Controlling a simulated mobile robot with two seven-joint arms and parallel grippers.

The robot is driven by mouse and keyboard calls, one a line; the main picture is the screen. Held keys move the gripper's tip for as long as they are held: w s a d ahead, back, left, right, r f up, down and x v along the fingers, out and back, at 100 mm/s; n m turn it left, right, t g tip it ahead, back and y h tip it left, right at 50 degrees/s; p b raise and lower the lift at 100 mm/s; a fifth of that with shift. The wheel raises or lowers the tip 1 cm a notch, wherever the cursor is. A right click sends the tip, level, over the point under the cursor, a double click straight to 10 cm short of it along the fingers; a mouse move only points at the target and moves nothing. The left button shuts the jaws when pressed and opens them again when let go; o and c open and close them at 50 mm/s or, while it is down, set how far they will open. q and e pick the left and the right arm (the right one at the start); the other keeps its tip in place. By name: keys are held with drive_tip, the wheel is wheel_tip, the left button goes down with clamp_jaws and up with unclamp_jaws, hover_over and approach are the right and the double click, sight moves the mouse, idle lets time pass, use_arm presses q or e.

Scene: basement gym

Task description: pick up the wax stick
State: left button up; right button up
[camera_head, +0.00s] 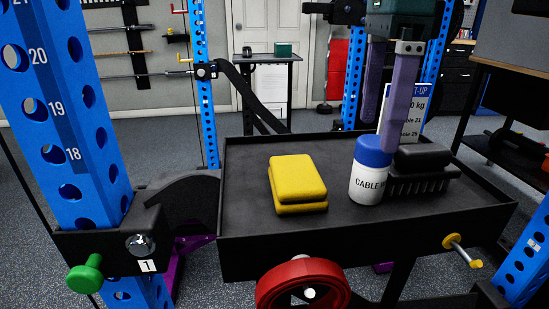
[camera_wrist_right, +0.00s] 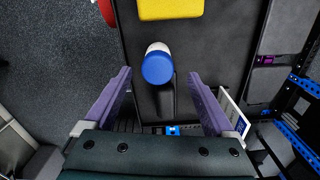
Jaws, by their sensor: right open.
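The wax stick (camera_head: 368,172) is a white cylinder with a blue cap, standing upright on the black tray (camera_head: 250,222); its side label begins with "CABLE". In the right wrist view the blue cap of the wax stick (camera_wrist_right: 158,68) shows from above, between the fingertips in the picture. My right gripper (camera_head: 380,133) is open and empty, its purple fingers pointing down above and around the cap's level. In the right wrist view the gripper (camera_wrist_right: 160,74) has a finger at each side with gaps to the cap. My left gripper is out of view.
A yellow folded block (camera_head: 298,180) lies left of the wax stick. A black brush (camera_head: 424,170) lies close at its right, and a printed card (camera_head: 408,105) stands behind. The tray has raised rims; blue rack uprights (camera_head: 65,120) flank it. The tray's left part is clear.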

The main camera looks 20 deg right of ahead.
sight(370, 172)
drive_tip(key=shift+s+a+f, duration=0.1)
drive_tip(key=shift+s+f, duration=0.1)
drive_tip(key=shift+f, duration=1.05)
drive_tip(key=shift+f+b, duration=0.35)
drive_tip(key=shift+f, duration=2.45)
clamp_jaws()
